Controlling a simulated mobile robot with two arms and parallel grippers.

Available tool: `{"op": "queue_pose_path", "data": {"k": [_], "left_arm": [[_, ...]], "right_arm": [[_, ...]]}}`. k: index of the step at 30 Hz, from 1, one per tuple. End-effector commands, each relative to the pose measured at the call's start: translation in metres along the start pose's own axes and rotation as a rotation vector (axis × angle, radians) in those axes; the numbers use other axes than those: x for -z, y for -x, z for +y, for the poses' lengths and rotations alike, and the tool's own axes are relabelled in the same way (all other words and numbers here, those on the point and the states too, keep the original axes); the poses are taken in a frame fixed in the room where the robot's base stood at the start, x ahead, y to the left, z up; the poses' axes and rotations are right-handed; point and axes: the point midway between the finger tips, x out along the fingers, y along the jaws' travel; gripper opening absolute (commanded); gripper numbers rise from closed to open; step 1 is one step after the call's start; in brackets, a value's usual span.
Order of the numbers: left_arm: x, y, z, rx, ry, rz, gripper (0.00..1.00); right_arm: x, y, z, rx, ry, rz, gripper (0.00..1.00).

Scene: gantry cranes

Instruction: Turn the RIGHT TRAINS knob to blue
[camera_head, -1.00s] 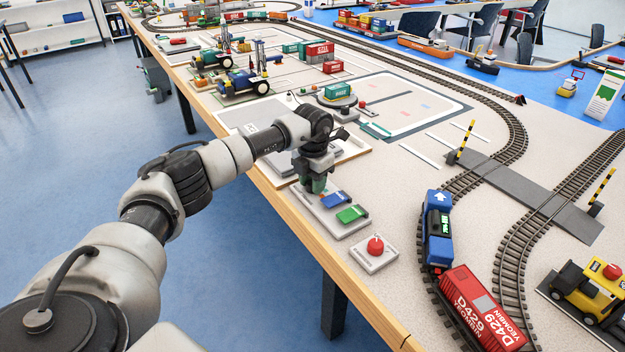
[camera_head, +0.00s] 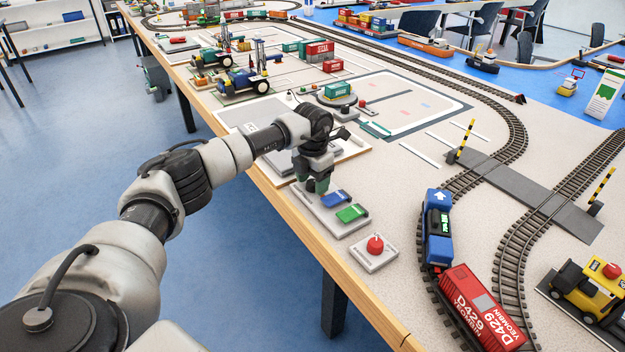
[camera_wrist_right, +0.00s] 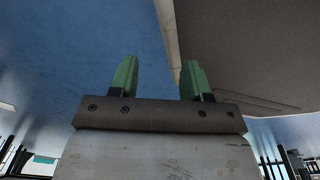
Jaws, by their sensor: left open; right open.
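A light grey control panel (camera_head: 347,230) near the table's front edge carries a blue switch piece (camera_head: 335,200) and a green one (camera_head: 352,213). My left gripper (camera_head: 317,188) points down over the panel's far left end, beside the blue piece. Its green fingers are open and hide what lies beneath them, so no knob can be made out there. The panel's lettering is too small to read. My right gripper (camera_wrist_right: 160,78) shows in the right wrist view, open and empty, away from the panel.
A red button (camera_head: 375,244) on a small white plate lies right of the panel. A blue locomotive (camera_head: 438,238) and a red wagon (camera_head: 478,308) stand on the track further right. Another low panel lies behind my left gripper. The wooden table edge is close in front.

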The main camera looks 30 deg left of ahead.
Motion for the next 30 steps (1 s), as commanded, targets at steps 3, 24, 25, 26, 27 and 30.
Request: {"op": "queue_pose_path", "data": {"k": [3,24,25,26,27,30], "left_arm": [[0.0,0.003,0.0,0.0,0.0,0.0,0.6],[0.0,0.106,0.0,0.0,0.0,0.0,0.6],[0.0,0.107,0.0,0.0,0.0,0.0,0.6],[0.0,0.108,0.0,0.0,0.0,0.0,0.6],[0.0,0.108,0.0,0.0,0.0,0.0,0.6],[0.0,0.108,0.0,0.0,0.0,0.0,0.6]], "right_arm": [[0.001,0.0,0.0,0.0,0.0,0.001,0.48],[-0.018,-0.002,0.0,0.001,0.002,-0.009,0.48],[-0.018,-0.002,0.0,0.001,0.002,-0.008,0.48],[-0.017,-0.002,0.0,0.001,0.002,-0.007,0.48],[-0.016,-0.002,-0.001,0.001,0.002,-0.006,0.48],[-0.015,-0.002,-0.001,0.001,0.002,-0.004,0.48]]}}
